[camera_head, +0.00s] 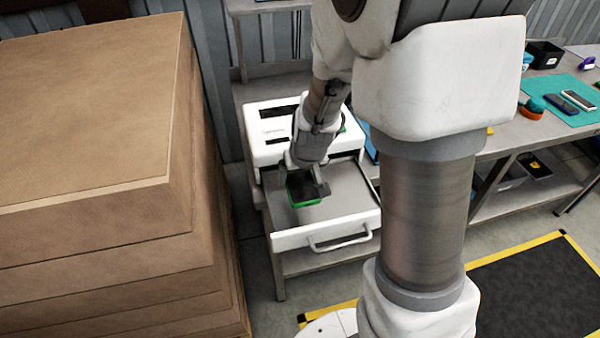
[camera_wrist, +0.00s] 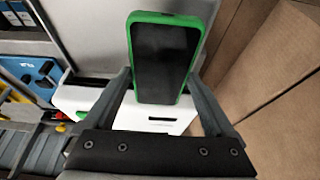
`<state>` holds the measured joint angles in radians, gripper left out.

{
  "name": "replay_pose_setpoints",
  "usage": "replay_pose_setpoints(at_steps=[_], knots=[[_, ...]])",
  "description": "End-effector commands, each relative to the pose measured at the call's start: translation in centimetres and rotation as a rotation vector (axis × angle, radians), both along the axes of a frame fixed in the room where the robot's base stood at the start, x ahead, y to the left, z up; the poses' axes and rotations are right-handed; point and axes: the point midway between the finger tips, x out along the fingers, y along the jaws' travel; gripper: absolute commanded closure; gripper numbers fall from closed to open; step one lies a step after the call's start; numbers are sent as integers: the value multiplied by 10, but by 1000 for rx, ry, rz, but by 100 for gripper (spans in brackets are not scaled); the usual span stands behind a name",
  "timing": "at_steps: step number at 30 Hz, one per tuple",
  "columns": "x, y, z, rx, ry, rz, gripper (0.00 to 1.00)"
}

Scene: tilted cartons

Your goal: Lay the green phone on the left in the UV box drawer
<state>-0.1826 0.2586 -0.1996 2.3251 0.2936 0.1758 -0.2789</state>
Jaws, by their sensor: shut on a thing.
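The green phone (camera_wrist: 163,62) has a dark screen and a bright green case. My gripper (camera_wrist: 160,88) is shut on its sides, with a finger at each long edge. In the head view the phone (camera_head: 304,190) is over the left part of the open UV box drawer (camera_head: 345,212). My gripper (camera_head: 308,180) comes down from above at that spot. I cannot tell whether the phone touches the drawer floor. The white UV box (camera_head: 268,122) stands behind the drawer. My arm hides part of the box and the drawer's back edge.
Stacked brown cartons (camera_head: 90,130) rise close on the left. A workbench on the right holds a teal mat (camera_head: 562,90) with two phones, a black bin (camera_head: 545,54) and an orange-and-teal item. A black floor mat (camera_head: 535,290) with yellow edging lies at lower right.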

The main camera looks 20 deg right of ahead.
Motion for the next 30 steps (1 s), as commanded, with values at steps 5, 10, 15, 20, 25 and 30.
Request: replay_pose_setpoints(at_steps=[5, 10, 15, 20, 25, 30], knots=[[0, 0, -16, 0, 0, 0, 79], [0, 0, -30, 0, 0, 1, 79], [0, 0, -43, 0, -1, 0, 79], [0, 0, -56, 0, -1, 0, 79], [0, 0, -70, 0, -1, 1, 79], [0, 0, -83, 0, -1, 1, 79]])
